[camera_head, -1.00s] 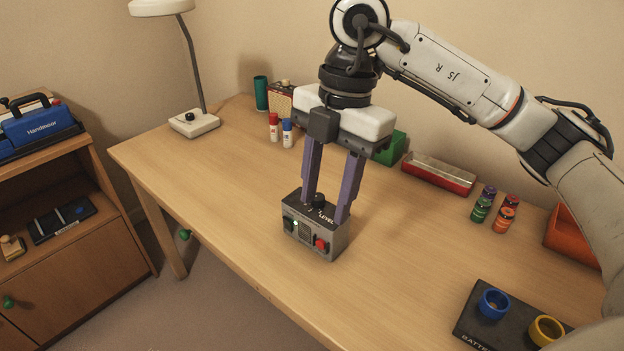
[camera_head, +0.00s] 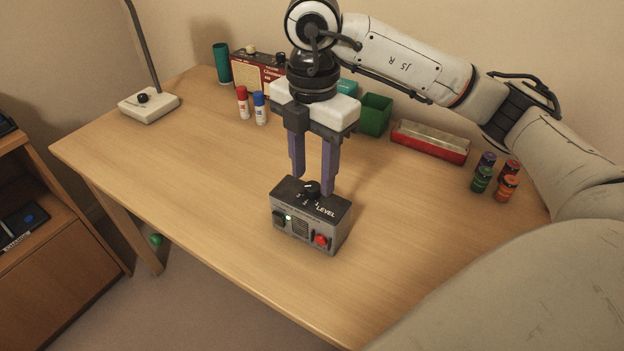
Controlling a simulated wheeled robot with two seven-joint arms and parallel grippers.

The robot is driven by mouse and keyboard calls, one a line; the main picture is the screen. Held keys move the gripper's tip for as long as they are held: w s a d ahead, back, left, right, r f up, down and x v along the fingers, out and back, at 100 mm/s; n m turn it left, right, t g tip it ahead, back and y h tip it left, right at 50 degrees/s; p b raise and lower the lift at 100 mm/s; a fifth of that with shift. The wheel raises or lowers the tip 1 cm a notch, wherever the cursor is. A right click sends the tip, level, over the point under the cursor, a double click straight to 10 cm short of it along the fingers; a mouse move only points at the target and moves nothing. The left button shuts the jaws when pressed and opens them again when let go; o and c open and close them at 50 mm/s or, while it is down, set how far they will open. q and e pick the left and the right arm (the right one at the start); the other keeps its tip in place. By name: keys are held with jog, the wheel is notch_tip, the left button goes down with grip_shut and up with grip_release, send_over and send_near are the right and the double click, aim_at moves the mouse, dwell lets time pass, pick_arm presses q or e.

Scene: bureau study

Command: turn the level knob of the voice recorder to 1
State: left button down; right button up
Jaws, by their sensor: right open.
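The voice recorder (camera_head: 292,236) is a small grey box with a dark top, standing on the desk. Its black level knob (camera_head: 311,188) sits on the top, beside printed numbers and the word LEVEL. The knob's pointer is too small to read surely. A red button, a black knob and a small green light show on its front. My left gripper is not in view.
On the desk (camera_head: 190,180) stand a lamp (camera_head: 148,104), a red and a blue-capped bottle (camera_head: 260,109), a green box (camera_head: 374,115), a red tray (camera_head: 430,141) and several small jars (camera_head: 483,179). The desk left of the recorder is clear. A cabinet (camera_head: 60,240) stands at left.

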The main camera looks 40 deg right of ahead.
jog(key=shift+f, duration=1.05)
grip_shut()
